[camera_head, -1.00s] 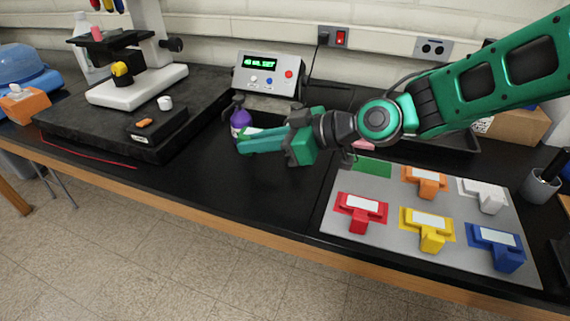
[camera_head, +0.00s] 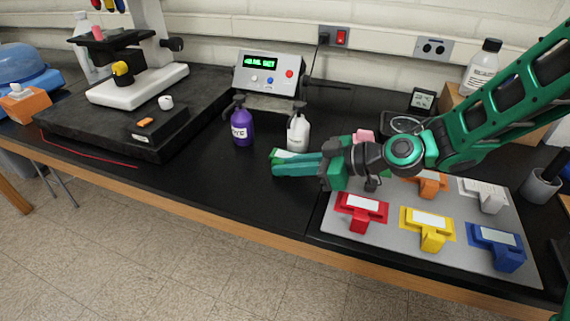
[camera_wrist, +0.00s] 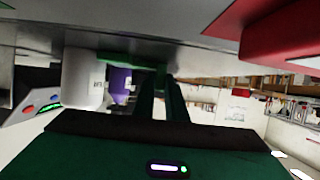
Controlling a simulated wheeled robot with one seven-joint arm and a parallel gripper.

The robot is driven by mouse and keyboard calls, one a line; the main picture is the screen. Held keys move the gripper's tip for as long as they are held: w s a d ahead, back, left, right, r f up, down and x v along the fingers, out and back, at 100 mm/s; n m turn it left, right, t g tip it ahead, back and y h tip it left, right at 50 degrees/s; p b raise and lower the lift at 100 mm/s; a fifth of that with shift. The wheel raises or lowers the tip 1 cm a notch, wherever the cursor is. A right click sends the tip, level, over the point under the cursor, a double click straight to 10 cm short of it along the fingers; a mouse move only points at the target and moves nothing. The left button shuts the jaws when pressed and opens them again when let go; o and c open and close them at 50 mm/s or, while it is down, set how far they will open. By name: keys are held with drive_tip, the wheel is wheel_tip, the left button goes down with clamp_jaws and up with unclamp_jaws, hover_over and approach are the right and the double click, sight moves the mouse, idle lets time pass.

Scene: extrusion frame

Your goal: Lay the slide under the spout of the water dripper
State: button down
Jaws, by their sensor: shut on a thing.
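The green slide (camera_head: 284,154) with a pale label sits at the tips of my gripper (camera_head: 277,164), which is shut on it. In the wrist view, which looks upside down, the slide (camera_wrist: 118,59) lies across the fingertips. A white bottle with a dark top (camera_head: 298,133), which looks like the water dripper, stands just behind the slide. It shows large at the left of the wrist view (camera_wrist: 84,80). A purple bottle (camera_head: 242,127) stands to its left. I cannot tell whether the slide is under the white bottle's spout.
A grey mat (camera_head: 385,232) at right carries several coloured slides on holders, including red (camera_head: 360,210) and yellow (camera_head: 427,228). A control box (camera_head: 268,74) stands behind the bottles. A microscope (camera_head: 137,85) on a black slab is at left. The bench's front middle is clear.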

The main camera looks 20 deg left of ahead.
drive_tip(key=c, duration=1.8)
unclamp_jaws()
drive_tip(key=v, duration=1.1)
drive_tip(key=shift+d+r, duration=0.1)
drive_tip(key=shift+d, duration=0.2)
drive_tip(key=shift+d+r, duration=0.1)
drive_tip(key=shift+d, duration=0.05)
drive_tip(key=shift+s, duration=0.1)
